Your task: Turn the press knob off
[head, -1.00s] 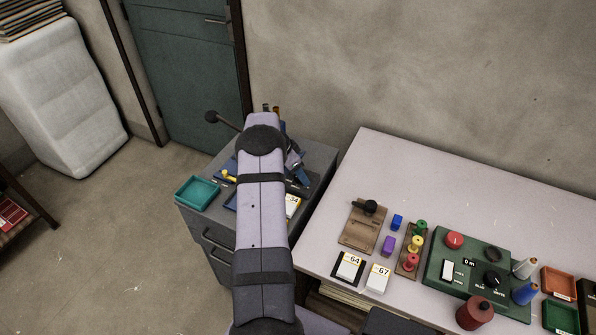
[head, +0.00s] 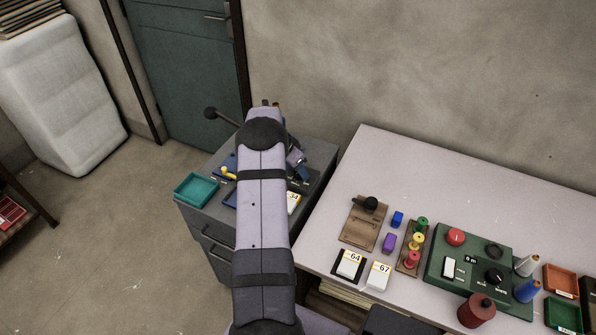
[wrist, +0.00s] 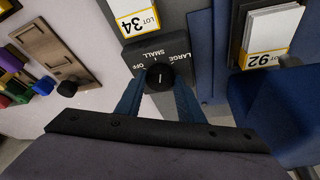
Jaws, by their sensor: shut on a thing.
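The press knob (wrist: 159,77) is round and black with a white pointer line. It sits on a dark plate (wrist: 135,55) marked LARGE, SMALL and OFF, which shows upside down in the wrist view. The pointer looks nearer SMALL than OFF, but its exact setting is hard to tell. My gripper (wrist: 158,84) is shut on the knob, with one blue finger on each side. In the head view my arm hides the knob and the fingertips.
The grey cabinet (head: 215,230) carries a teal tray (head: 196,189) at its left. The pale table (head: 400,160) to the right holds a green control panel (head: 440,270), spools and a wooden board (head: 360,228).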

